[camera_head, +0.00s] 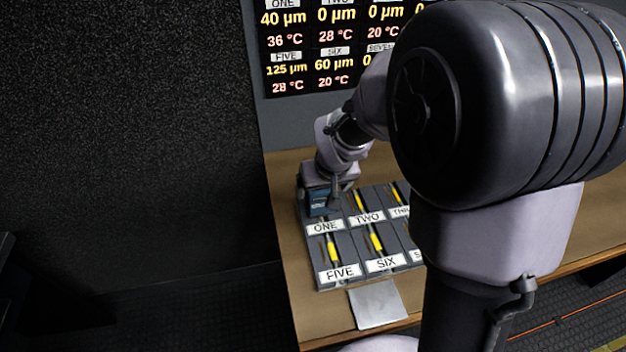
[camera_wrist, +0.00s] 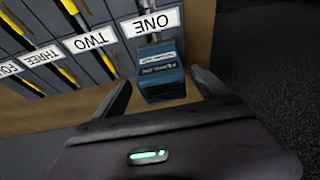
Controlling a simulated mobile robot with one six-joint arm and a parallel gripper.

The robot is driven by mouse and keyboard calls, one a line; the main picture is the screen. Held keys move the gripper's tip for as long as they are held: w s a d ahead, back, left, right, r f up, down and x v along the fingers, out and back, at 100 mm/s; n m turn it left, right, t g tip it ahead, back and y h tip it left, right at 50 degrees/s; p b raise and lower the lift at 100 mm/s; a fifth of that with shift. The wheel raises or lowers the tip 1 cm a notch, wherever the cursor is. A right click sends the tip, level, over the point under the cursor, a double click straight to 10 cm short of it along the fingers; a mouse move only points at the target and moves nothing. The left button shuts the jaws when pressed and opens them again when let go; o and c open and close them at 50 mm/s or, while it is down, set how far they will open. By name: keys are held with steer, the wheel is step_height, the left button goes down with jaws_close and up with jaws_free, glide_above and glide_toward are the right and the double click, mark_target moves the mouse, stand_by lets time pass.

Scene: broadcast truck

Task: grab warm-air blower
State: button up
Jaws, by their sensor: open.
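The warm-air blower appears to be the small blue box-shaped device with white label strips (camera_wrist: 160,75), seen in the wrist view at the edge of slot ONE. In the head view the blue device (camera_head: 319,200) sits at the far left slot of the back row, partly covered by my gripper. My gripper (camera_wrist: 163,92) is open, with one dark finger on each side of the blue device. I cannot tell whether the fingers touch it. The print on its labels is too small to read surely.
A grey slotted panel (camera_head: 350,222) with yellow strips and labels ONE, TWO, FIVE and SIX lies on the wooden bench (camera_head: 290,165). A pale square plate (camera_head: 378,304) lies in front of it. A display board (camera_head: 325,45) hangs behind. A dark wall stands left.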

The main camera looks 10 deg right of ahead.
steer(key=b+x, duration=0.1)
steer(key=x, duration=0.1)
steer(key=w+b+x, duration=0.1)
steer(key=x, duration=0.2)
steer(key=shift+s+a+r, duration=0.1)
steer(key=shift+r, duration=0.2)
steer(key=shift+c, duration=0.4)
jaws_close()
